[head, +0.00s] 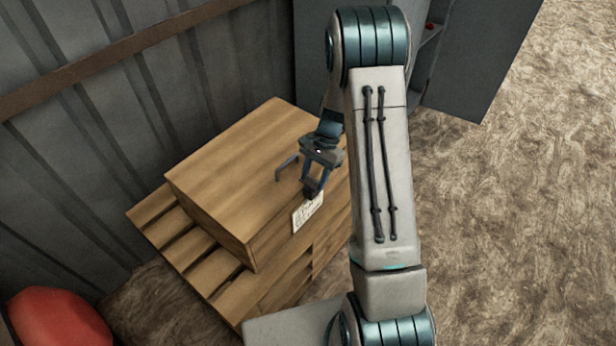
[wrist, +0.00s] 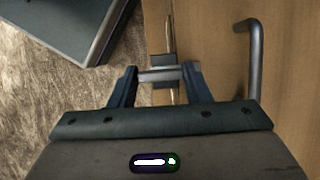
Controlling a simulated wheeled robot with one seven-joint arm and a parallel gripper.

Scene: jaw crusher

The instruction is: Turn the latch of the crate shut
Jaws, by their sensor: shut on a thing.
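The wooden crate (head: 225,165) is closed with its lid on, and its top and front edge also show in the wrist view (wrist: 215,45). The latch (wrist: 158,75), a short grey bar on a dark plate, sits across the seam at the crate's edge. My gripper (head: 313,182) is at the crate's right upper edge. In the wrist view its two blue fingers (wrist: 161,69) are on either end of the latch bar, shut on it. The bar lies crosswise between the fingers. In the head view the gripper largely hides the latch.
A grey handle (head: 286,166) stands on the lid beside my gripper. A white label (head: 307,213) is on the crate's front. The crate rests on a wooden pallet (head: 160,213) near a corrugated wall (head: 90,130). A red object (head: 60,318) lies lower left. Open floor is at right.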

